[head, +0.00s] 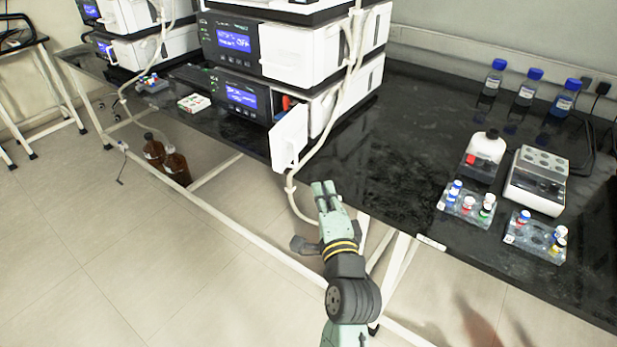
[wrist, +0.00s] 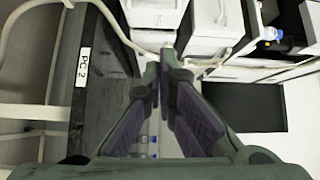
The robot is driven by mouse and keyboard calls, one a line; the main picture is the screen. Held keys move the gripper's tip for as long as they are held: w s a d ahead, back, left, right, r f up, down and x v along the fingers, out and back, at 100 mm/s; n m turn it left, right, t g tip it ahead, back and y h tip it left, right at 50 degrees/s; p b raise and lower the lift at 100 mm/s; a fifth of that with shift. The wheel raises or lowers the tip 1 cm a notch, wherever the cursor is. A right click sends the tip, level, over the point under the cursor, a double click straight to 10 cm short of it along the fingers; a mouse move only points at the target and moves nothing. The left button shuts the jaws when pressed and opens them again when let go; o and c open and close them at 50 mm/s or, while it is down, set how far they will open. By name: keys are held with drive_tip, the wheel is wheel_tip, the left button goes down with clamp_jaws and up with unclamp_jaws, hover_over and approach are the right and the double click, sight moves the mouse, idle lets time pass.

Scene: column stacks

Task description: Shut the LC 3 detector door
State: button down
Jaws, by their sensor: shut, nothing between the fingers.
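The white detector door (head: 289,137) stands open, swung out past the bench edge from the lower module (head: 243,97) of the nearest stack. A dark opening with a red part shows behind it. I cannot read a number marking this stack as LC 3. My gripper (head: 324,187) is shut and empty, its fingertips just in front of the bench edge, right of and below the door, apart from it. In the wrist view my gripper (wrist: 166,62) points at white housings; which of them is the door I cannot tell.
A pale tube (head: 330,112) hangs down the stack beside the door. Vial racks (head: 468,204), a white bottle (head: 485,155) and a block with round wells (head: 538,180) stand on the right. Blue-capped bottles (head: 525,90) stand behind. The black bench (head: 400,135) between is clear.

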drive_tip(key=w+a+f+b, duration=0.1)
drive_tip(key=w+a, duration=0.2)
drive_tip(key=w, duration=0.8)
drive_tip(key=shift+w+a+f+m, duration=0.15)
drive_tip(key=shift+a+m, duration=0.1)
drive_tip(key=shift+m, duration=0.15)
drive_tip(key=shift+w+a, duration=0.1)
drive_tip(key=shift+a, duration=0.05)
